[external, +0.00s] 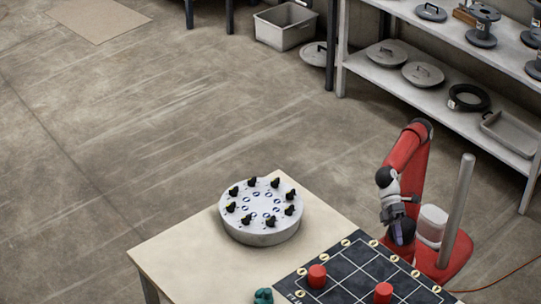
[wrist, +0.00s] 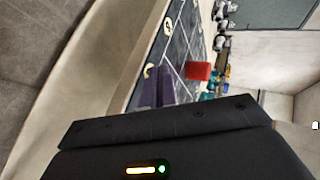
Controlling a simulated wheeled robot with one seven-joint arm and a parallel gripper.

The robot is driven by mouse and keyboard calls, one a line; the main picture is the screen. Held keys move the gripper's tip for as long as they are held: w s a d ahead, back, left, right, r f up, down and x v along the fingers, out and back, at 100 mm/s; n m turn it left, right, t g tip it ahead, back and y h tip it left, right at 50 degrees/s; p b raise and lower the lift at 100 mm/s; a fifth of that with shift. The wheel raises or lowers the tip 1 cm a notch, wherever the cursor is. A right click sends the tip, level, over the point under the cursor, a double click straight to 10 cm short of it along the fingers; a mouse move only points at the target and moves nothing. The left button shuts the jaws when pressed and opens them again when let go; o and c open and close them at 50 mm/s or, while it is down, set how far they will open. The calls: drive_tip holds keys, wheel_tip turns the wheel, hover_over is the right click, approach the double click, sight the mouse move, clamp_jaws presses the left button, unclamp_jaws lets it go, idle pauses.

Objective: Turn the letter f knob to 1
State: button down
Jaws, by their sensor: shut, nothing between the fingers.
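A round pale grey dial box (external: 261,234) stands on the table, with several black knobs (external: 252,182) in a ring on its top. Small blue-and-white marks sit inside the ring. They are too small to read, so I cannot tell which knob is letter f or where it points. My gripper (external: 398,240) hangs pointing down at the right, beside the table edge and well apart from the dial box. Its purple fingers also show in the wrist view (wrist: 160,92), shut and empty. The dial box is not clearly visible in the wrist view.
A dark gridded board (external: 350,262) with red cylinders (external: 317,276) lies on the table between my gripper and the dial box. A teal object (external: 263,296) is at the front edge. The beige tabletop (external: 185,250) left of the dial box is clear. Shelves (external: 440,95) stand behind.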

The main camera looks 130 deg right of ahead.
drive_tip(key=w+d+r+n+h+p, duration=0.1)
drive_tip(key=w+d+r+n+h, duration=0.3)
drive_tip(key=w+r, duration=0.6)
drive_tip(key=w+d+r+g+p, duration=0.1)
drive_tip(key=w+d+r, duration=0.1)
drive_tip(key=w+d, duration=0.8)
drive_tip(key=n, duration=0.3)
approach(288, 197)
drive_tip(key=shift+h, duration=0.3)
drive_tip(key=w+a+f, duration=0.1)
drive_tip(key=w, duration=0.1)
drive_tip(key=w+f, duration=0.1)
drive_tip(key=f, duration=0.1)
drive_tip(key=w+a+f, duration=0.1)
drive_tip(key=w+f, duration=0.1)
drive_tip(key=shift+w+a+f+b, duration=0.25)
drive_tip(key=shift+w+a+b, duration=0.05)
drive_tip(key=shift+b, duration=0.1)
drive_tip(key=shift+w+a, duration=0.1)
drive_tip(key=shift+a, duration=2)
drive_tip(key=shift+a, duration=0.1)
